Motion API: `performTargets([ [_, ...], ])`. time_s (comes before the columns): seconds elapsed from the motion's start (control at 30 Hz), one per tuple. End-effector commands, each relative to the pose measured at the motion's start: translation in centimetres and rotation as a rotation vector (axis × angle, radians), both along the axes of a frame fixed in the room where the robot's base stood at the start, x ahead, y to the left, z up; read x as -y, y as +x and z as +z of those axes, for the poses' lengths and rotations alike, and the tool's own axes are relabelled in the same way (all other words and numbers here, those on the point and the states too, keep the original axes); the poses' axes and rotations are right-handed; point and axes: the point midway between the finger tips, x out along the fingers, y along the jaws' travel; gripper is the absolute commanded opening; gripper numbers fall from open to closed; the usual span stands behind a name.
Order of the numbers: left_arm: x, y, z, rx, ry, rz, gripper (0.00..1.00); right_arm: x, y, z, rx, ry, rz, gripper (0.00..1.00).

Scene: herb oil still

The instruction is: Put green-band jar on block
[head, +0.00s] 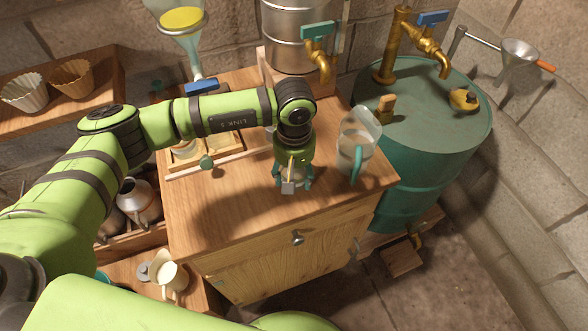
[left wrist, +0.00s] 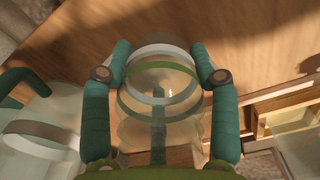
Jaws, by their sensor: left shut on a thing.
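The green-band jar (left wrist: 158,110) is clear glass, with a green band and pale rings, between the teal fingers of my left gripper (left wrist: 158,77). The fingers press on its two sides. In the head view my left gripper (head: 293,184) points down over the front middle of the wooden cabinet top (head: 235,215) and mostly hides the jar. I cannot tell whether the jar touches the wood. A small wooden block (head: 385,108) sits on the green drum, and another wooden block (head: 405,256) lies low near the floor; I cannot tell which is the task's block. My right gripper is not in view.
A clear pitcher with a teal handle (head: 357,160) stands just right of my left gripper. A wooden tray (head: 230,155) with glassware lies to its left. A steel tank with a tap (head: 290,40) stands behind, and the green drum (head: 435,125) is at right. The cabinet's front is clear.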

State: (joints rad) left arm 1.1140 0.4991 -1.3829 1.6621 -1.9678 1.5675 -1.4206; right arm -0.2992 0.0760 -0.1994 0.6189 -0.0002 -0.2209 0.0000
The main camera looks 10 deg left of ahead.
Motion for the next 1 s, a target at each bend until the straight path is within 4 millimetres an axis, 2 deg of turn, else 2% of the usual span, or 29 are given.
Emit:
performTargets([
  [0.1,0.0,0.1,-0.2,0.004,-0.001,-0.001,0.18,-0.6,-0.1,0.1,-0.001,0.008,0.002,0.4],
  [0.4,0.0,0.1,-0.7,0.003,-0.001,-0.001,0.18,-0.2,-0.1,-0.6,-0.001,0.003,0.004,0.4],
  [0.43,0.0,0.1,-0.5,0.003,-0.001,-0.001,0.73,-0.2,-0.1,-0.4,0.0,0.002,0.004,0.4],
  [0.47,0.0,0.0,-0.5,0.001,0.0,-0.001,0.84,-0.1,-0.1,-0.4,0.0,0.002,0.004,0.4],
  [0.83,0.0,0.0,-0.4,0.001,0.0,0.0,0.84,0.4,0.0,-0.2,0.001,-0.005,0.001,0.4],
  [0.93,0.0,0.1,0.2,0.002,0.0,0.0,0.84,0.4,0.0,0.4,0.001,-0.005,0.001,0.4],
  [1.0,0.0,0.2,0.8,0.005,-0.002,0.0,0.84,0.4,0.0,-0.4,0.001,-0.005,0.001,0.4],
])
